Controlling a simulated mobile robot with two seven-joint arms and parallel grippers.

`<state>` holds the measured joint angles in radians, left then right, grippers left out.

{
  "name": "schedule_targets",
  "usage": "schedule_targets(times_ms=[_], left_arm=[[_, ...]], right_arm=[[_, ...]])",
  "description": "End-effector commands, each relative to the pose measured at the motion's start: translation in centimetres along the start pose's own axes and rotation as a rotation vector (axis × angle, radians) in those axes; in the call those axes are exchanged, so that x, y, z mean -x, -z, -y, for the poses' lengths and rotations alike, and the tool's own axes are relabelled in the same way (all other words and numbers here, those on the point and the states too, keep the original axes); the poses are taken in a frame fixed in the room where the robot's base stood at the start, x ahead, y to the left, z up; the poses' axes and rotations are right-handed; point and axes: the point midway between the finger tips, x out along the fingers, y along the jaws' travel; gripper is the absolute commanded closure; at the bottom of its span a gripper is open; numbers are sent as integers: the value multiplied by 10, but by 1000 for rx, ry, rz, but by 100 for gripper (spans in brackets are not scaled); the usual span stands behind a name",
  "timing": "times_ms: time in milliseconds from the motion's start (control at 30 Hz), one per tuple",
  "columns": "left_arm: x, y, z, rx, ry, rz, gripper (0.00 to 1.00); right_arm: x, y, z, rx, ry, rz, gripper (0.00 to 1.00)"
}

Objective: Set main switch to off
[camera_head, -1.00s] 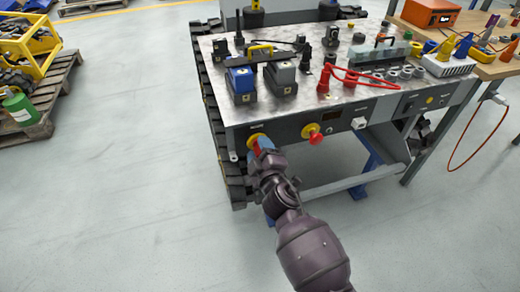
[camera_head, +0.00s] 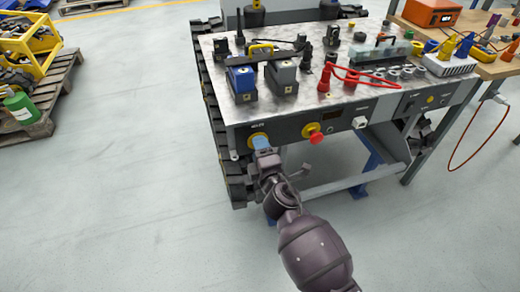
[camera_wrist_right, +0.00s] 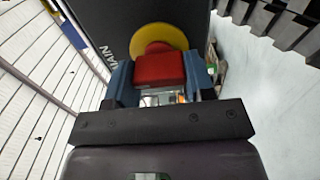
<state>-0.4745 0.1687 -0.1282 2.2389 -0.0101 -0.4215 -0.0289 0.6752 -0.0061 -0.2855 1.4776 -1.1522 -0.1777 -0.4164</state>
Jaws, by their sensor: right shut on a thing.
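The main switch has a yellow disc (camera_head: 257,140) on the left of the cart's dark front panel. In the right wrist view its red handle (camera_wrist_right: 158,69) stands out from the yellow disc (camera_wrist_right: 178,37), beside the lettering "MAIN" on the panel. My right gripper (camera_head: 263,147) is at the switch, and its blue fingers hide the handle in the head view. In the wrist view the fingers of the right gripper (camera_wrist_right: 158,77) are shut on the red handle, one on each side. My left gripper is not in view.
A red knob (camera_head: 317,138) on a yellow disc sits to the right on the same panel. The metal cart top (camera_head: 308,105) above carries several devices and red cables. A lower shelf bar (camera_head: 345,186) runs below the panel.

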Motion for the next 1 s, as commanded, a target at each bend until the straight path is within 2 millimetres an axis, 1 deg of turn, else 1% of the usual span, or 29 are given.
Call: schedule_targets(times_ms=[300,333,400,500,833,1000], left_arm=[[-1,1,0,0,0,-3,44],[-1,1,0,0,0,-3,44],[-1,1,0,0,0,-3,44],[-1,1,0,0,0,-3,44],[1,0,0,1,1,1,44],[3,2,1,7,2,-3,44]], right_arm=[[0,0,1,1,1,0,75],[0,0,1,1,1,0,50],[0,0,1,1,1,0,39],[0,0,1,0,1,0,26],[2,0,0,0,0,0,26],[17,0,-1,0,-1,0,26]])
